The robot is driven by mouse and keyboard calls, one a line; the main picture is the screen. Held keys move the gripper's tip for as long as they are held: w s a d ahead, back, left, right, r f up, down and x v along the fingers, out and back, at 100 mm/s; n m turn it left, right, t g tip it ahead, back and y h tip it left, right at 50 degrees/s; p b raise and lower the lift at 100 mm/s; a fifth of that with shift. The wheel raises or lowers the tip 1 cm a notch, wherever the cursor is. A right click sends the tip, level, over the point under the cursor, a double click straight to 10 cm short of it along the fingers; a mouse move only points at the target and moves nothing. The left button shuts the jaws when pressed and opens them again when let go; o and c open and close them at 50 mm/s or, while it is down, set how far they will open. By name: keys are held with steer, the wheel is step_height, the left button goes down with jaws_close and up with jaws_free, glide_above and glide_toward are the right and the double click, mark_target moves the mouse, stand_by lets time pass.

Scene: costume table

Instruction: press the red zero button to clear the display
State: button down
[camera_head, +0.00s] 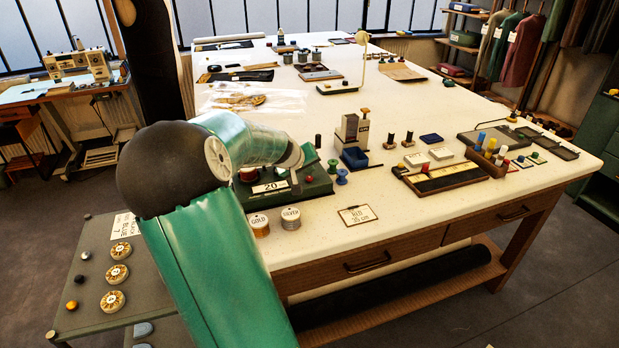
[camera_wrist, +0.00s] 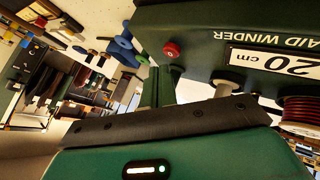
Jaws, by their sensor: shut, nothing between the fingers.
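The green braid winder (camera_head: 318,187) stands near the table's front edge, with a white display label (camera_head: 270,187) reading 20. In the wrist view the winder (camera_wrist: 195,40) appears upside down, and its display label (camera_wrist: 275,66) reads 20 cm. The red button (camera_wrist: 171,50) is on the winder's face, beside the lettering, and shows uncovered.
A red thread spool (camera_head: 248,174) sits at the winder's left. Gold spools (camera_head: 259,225) and silver spools (camera_head: 290,220) stand in front. A blue spool (camera_head: 342,176) is close on the right. A card (camera_head: 357,214) lies on clear tabletop.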

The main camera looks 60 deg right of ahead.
steer(key=shift+f, duration=0.1)
stand_by(0.7)
steer(key=shift+f, duration=0.35)
steer(key=shift+f, duration=0.45)
stand_by(0.9)
steer(key=shift+r, duration=0.9)
steer(key=shift+r, duration=0.1)
step_height(320, 180, up, 5)
steer(key=shift+f, duration=0.1)
stand_by(1.0)
